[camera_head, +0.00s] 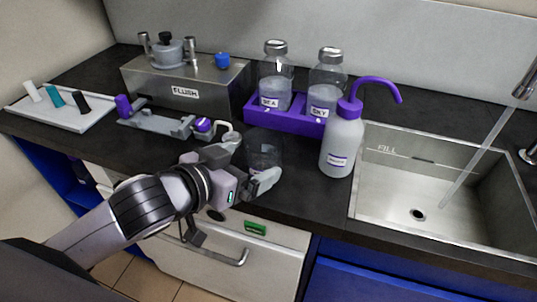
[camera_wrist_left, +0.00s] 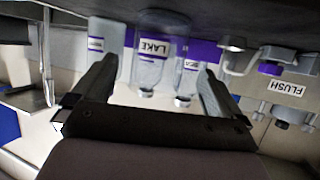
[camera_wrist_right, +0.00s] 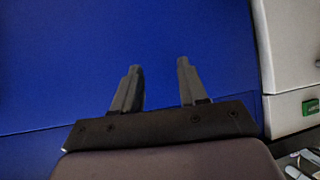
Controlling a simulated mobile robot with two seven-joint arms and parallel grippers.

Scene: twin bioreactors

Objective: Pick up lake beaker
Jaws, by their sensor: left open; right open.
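The lake beaker (camera_head: 264,146) is a clear, dark-looking vessel standing on the black counter in front of the purple rack. In the left wrist view, which looks upside down, the beaker (camera_wrist_left: 154,45) shows its LAKE label and purple band. My left gripper (camera_head: 248,164) is open, with its fingers low at the near side of the beaker. In the left wrist view the beaker appears between the open fingers (camera_wrist_left: 156,72); contact cannot be told. My right gripper (camera_wrist_right: 159,80) is open and empty, facing a blue cabinet front.
The purple rack (camera_head: 300,122) with two labelled bottles stands behind the beaker. A wash bottle (camera_head: 342,143) is close on the right, then the sink (camera_head: 430,185). A clamp stand (camera_head: 165,125) and a steel FLUSH box (camera_head: 190,87) are on the left. A white tray (camera_head: 62,114) lies far left.

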